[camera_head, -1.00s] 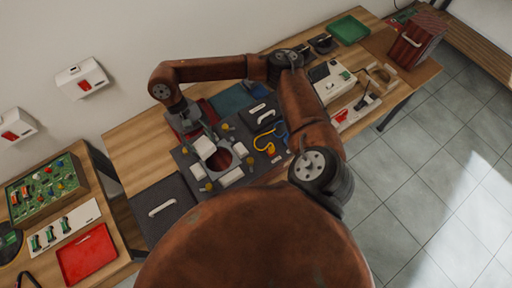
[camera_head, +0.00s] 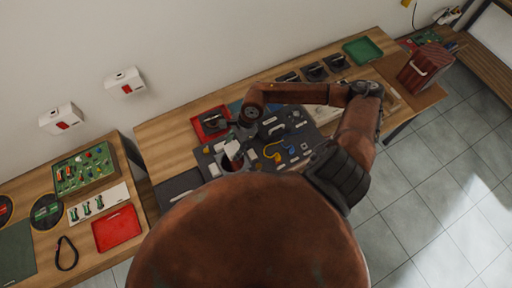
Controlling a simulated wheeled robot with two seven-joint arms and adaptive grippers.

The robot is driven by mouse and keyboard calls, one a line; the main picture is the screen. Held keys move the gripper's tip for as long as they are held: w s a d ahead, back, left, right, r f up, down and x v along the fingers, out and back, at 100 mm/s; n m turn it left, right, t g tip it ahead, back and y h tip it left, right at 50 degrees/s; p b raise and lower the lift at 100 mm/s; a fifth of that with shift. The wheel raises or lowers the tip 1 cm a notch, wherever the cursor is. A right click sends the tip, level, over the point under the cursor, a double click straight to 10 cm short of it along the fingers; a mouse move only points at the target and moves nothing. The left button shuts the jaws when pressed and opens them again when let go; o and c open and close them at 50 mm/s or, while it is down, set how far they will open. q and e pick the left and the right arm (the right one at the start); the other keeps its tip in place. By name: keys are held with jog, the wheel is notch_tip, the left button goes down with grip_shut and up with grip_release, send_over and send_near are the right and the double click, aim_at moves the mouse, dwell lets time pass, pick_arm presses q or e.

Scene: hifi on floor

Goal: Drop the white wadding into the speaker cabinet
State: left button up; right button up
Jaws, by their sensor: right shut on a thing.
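A block of white wadding (camera_head: 233,149) is in my right gripper (camera_head: 236,141), which comes down from above and is shut on it. The wadding is just above or at a round opening (camera_head: 236,163) with a dark red inside, in the dark grey panel on the table. I take this opening to be the speaker cabinet's. The gripper and wadding hide part of it, so I cannot tell whether the wadding touches its rim. My left gripper is not in view.
Small white and yellow parts lie on the grey panel around the opening. A red tray (camera_head: 211,121) with a black round part is behind. A green tray (camera_head: 362,50) and a red-brown slatted box (camera_head: 425,66) stand farther right. My arm hides part of the table.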

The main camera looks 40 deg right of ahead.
notch_tip(320, 180, down, 6)
jog(key=shift+r+b, duration=0.1)
jog(key=shift+b, duration=1.15)
jog(key=o, duration=1)
jog(key=v, duration=1.2)
jog(key=shift+w, duration=0.1)
